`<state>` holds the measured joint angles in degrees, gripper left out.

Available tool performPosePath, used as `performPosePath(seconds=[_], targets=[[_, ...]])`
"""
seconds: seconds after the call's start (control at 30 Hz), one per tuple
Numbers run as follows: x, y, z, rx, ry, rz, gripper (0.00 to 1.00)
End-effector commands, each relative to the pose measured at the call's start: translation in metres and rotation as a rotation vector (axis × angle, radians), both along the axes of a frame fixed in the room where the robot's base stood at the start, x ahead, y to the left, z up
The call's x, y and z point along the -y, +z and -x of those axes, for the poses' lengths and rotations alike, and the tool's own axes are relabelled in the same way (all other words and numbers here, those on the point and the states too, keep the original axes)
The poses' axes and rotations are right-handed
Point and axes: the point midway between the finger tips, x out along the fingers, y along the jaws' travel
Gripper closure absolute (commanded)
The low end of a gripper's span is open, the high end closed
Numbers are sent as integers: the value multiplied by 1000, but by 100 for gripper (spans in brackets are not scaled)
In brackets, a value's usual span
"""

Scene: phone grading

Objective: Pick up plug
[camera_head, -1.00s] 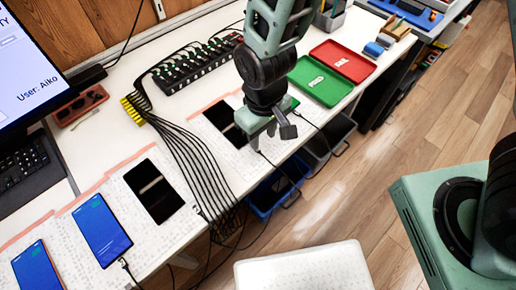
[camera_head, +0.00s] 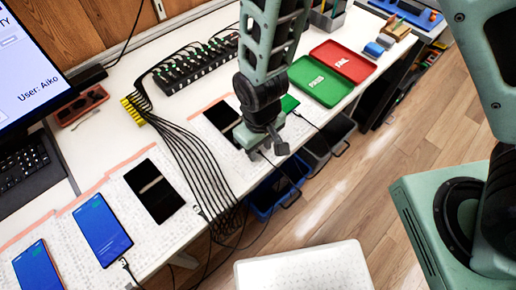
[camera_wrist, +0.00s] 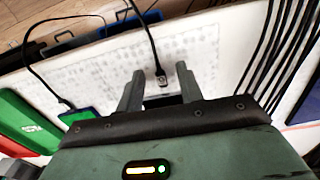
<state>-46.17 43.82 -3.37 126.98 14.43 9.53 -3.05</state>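A dark plug (camera_wrist: 161,78) on a black cable shows in the wrist view between my gripper's fingertips, with a gap on each side. My gripper (camera_wrist: 160,72) is open, and nothing is held in it. In the head view my gripper (camera_head: 264,152) is low over the front part of the white table (camera_head: 195,226), and the plug there is hidden or too small to tell. A dark phone (camera_head: 222,116) lies just left of my gripper and shows partly between the fingers in the wrist view (camera_wrist: 160,101). A phone with a green screen (camera_head: 289,104) lies to the right.
A green tray (camera_head: 320,82) and a red tray (camera_head: 343,61) lie at the right. A bundle of black cables (camera_head: 190,150) runs across the table on the left. Several phones lie at the lower left. Blue and grey bins (camera_head: 268,196) stand below the table edge.

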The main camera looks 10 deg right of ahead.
Motion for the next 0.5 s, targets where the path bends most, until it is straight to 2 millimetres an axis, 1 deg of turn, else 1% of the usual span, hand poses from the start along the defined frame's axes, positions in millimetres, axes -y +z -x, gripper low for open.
performPosePath(seconds=[0.17, 0.2, 0.27, 0.3, 0.33, 0.5], targets=[[0, -2, 0, 0, 0, 0, 63], [0, -2, 0, 0, 0, 0, 69], [0, -2, 0, 0, 0, 0, 86], [0, -2, 0, 0, 0, 0, 97], [0, -2, 0, 0, 0, 0, 100], [0, -2, 0, 0, 0, 0, 100]])
